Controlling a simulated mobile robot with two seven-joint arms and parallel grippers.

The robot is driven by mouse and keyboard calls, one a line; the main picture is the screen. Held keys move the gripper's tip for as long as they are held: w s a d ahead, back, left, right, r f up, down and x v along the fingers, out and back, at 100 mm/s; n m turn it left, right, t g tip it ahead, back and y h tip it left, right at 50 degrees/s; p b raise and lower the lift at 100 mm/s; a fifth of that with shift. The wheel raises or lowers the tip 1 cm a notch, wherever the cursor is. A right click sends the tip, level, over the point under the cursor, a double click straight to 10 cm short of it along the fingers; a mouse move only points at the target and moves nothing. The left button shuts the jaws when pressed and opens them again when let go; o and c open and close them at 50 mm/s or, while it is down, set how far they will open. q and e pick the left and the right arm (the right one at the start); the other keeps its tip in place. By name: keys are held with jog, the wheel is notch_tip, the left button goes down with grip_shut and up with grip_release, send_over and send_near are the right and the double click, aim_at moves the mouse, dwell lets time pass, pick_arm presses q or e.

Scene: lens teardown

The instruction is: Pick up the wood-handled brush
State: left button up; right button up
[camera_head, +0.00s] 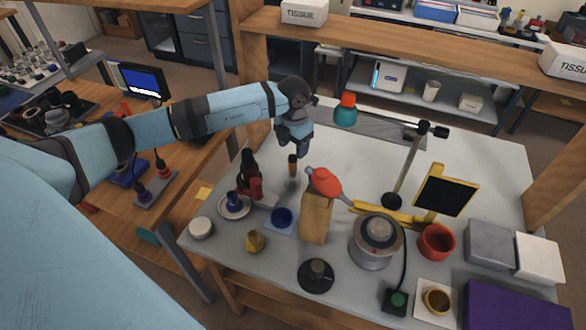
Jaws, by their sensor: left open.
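A small upright piece with a wood-coloured body and a dark band (292,162), which looks like the wood-handled brush, stands on the white worktable (470,165). My left gripper (293,148) points down directly above it, its tips close to the top of the piece. The jaws are open. Whether the fingers are around the top or just above it, I cannot tell at this size. My right gripper is not in view.
Dark and red bottles (249,172) stand to the left. A lamp stand (407,165) and grey round device (376,242) are further right. The back table area is mostly clear.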

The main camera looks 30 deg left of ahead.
aim_at(293, 157)
pick_arm(q)
notch_tip(293, 157, down, 2)
jog(key=shift+w+f, duration=0.1)
jog(key=shift+w, duration=0.05)
jog(key=shift+f, duration=0.2)
jog(key=shift+a+f, duration=0.1)
jog(key=shift+f, duration=0.25)
notch_tip(293, 157, down, 4)
jog(key=shift+a+f+p, duration=0.15)
jog(key=shift+p, duration=0.4)
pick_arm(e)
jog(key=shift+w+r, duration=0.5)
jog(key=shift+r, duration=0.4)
pick_arm(q)
jog(key=shift+c, duration=0.4)
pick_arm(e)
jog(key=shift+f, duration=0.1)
pick_arm(q)
jog(key=c, duration=0.9)
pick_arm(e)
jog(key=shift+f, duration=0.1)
